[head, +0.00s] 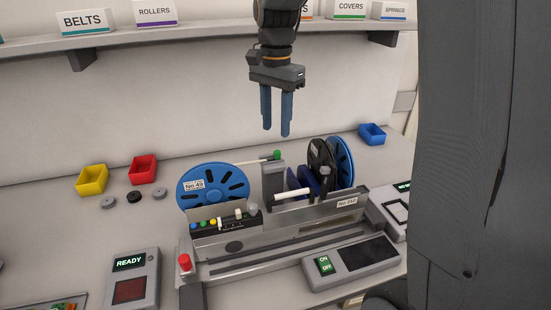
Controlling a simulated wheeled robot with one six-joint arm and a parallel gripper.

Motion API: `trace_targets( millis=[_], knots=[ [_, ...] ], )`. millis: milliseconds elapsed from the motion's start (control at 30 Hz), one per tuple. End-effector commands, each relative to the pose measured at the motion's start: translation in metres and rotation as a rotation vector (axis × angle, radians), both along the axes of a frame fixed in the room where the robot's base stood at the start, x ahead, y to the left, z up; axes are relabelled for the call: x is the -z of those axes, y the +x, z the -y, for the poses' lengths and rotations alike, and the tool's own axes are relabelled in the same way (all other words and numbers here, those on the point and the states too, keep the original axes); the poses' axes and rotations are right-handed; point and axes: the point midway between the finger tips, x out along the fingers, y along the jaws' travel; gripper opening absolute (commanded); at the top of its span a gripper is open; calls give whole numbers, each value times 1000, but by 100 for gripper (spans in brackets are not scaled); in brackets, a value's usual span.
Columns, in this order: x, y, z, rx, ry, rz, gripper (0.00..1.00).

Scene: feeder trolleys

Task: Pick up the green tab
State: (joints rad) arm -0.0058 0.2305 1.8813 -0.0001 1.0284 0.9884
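A small green piece (277,154), which looks like the green tab, sits at the top of a grey upright block (274,182) on the feeder trolley (215,250). A thin pale rod runs left from it above a blue reel (212,186) labelled No. 43. My gripper (276,131) hangs above the trolley, pointing down. Its two blue fingers are apart with nothing between them. In the picture the fingertips are just above the green piece and do not appear to touch it. I cannot tell the depth between them.
A black reel (321,167) and another blue reel (341,162) stand right of the block. A white roller (292,194) juts out in front. Yellow (92,179), red (143,169) and blue (372,134) bins stand behind. A shelf (160,38) with labelled boxes runs above.

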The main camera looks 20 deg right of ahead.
Motion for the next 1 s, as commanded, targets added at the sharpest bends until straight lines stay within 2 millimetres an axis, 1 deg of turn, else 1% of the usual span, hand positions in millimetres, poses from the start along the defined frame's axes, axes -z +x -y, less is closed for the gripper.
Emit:
trace_targets(
  millis=[100,267,400,533,667,867,1000],
  knots=[
    [12,-1,0,-1,0,-4,37],
    [27,-4,0,-1,-1,-4,37],
    [47,-8,1,-1,0,-7,37],
    [64,-7,0,-2,-1,-4,37],
    [71,-6,0,-2,0,-1,37],
    [71,-6,0,-2,-1,-1,37],
    [71,-6,0,-2,0,-1,14]
  ],
)
